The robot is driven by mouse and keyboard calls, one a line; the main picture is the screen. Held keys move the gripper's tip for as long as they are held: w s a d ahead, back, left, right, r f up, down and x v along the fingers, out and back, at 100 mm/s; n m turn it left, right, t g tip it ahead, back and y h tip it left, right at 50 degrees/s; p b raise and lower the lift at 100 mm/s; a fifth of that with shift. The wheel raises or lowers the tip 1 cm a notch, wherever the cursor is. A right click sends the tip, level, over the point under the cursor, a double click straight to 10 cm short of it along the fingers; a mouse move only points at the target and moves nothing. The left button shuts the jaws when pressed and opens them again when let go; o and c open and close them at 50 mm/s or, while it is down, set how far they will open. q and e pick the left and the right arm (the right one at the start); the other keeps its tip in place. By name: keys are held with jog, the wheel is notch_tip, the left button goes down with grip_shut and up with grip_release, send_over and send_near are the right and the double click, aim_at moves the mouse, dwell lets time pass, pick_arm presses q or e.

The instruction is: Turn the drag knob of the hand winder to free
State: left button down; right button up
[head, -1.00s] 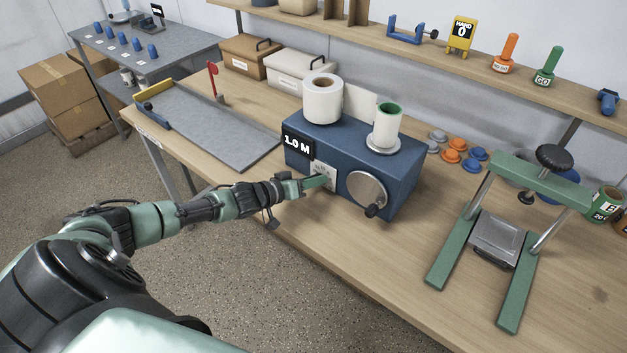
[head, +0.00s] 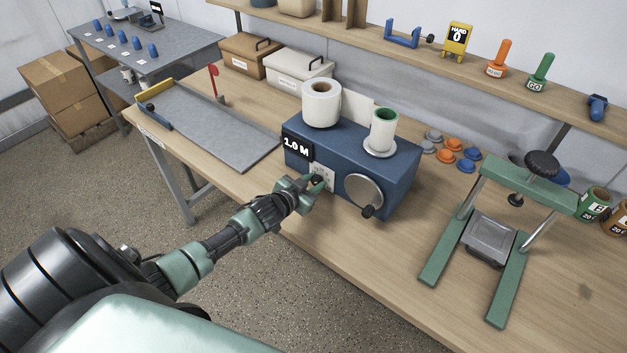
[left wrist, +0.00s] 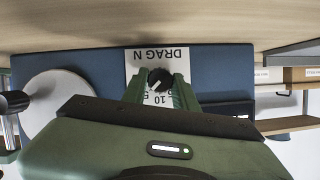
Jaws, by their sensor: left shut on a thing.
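In the left wrist view the plate appears upside down, reading "DRAG N", with "10" and a partly hidden "5". The black drag knob (left wrist: 160,78) sits on it, with a white pointer mark toward the lower left of that picture. My left gripper (head: 313,184) is at the plate; in the wrist view its green fingers (left wrist: 160,88) are shut on the knob's two sides. Other dial markings are hidden. My right gripper is out of view.
A crank disc (head: 363,191) with a dark handle is right of the plate. A white roll (head: 321,106) and a green-cored roll (head: 383,131) stand on top. A green press (head: 430,250) stands to the right, a grey tray (head: 215,130) to the left.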

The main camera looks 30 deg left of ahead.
pick_arm(q)
jog(key=shift+d+f+m+y+b, duration=0.1)
jog(key=shift+f+m+y+b, duration=0.1)
jog(key=shift+m+y+b, duration=0.3)
jog(key=shift+f+m+t+y+b, duration=0.25)
jog(key=shift+m+y+b, duration=0.35)
jog(key=shift+m+b, duration=0.4)
jog(key=m+y+b, duration=0.1)
jog(key=m+b, duration=0.1)
jog(key=b, duration=0.1)
jog(key=shift+d+r+m+t, duration=0.1)
jog(key=shift+m+t, duration=0.2)
jog(key=shift+t, duration=0.05)
jog(key=shift+r+m+y+b, duration=0.1)
jog(key=shift+m+y+b, duration=0.3)
jog(key=shift+b, duration=0.1)
jog(key=c, duration=1.1)
grip_release()
jog(key=shift+s, duration=0.1)
